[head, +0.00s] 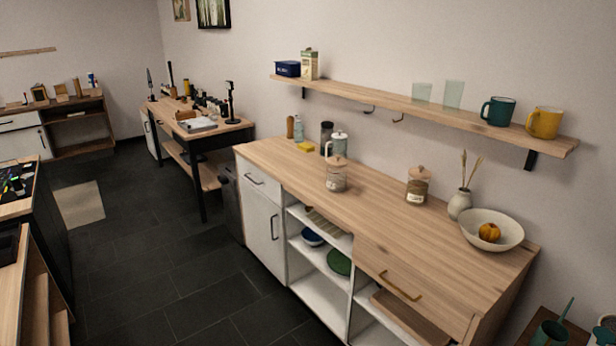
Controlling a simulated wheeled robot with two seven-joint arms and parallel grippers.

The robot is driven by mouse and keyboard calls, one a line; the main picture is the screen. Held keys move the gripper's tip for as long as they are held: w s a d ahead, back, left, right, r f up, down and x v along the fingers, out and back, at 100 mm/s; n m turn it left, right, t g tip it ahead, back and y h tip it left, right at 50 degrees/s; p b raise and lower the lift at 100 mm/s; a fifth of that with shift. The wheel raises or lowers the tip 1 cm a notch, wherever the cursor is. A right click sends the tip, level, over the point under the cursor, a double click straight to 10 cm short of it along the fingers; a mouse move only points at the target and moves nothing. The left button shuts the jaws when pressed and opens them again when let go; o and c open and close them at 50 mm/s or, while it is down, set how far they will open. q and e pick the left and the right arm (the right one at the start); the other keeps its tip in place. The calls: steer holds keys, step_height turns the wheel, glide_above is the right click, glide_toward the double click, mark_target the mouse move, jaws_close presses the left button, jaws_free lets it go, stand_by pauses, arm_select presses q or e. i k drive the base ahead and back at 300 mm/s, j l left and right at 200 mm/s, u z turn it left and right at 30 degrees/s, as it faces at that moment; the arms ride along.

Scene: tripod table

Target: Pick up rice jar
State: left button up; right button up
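Two glass jars with wooden knob lids stand upright on the wooden counter top (300,163). One jar (336,178) is near the counter's middle and holds pale contents. The label is too small to read, so I cannot tell which one is the rice jar. Neither of my grippers is in view.
A white bowl with an orange fruit (489,232) and a vase (459,204) stand right of the jars. A kettle-like pot (338,143) and a yellow sponge (305,147) are behind left. A shelf (400,101) with mugs hangs above. The dark floor in front is clear.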

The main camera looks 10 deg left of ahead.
mark_target(336, 178)
steer(key=i+j, duration=0.15)
steer(key=j, duration=0.2)
steer(key=i+j, duration=0.1)
steer(key=j, duration=0.2)
steer(key=i+j, duration=0.15)
steer(key=j, duration=0.2)
steer(key=i+j, duration=0.15)
steer(key=j, duration=0.15)
steer(key=i, duration=0.95)
steer(key=i+l, duration=1.05)
steer(key=i, duration=0.1)
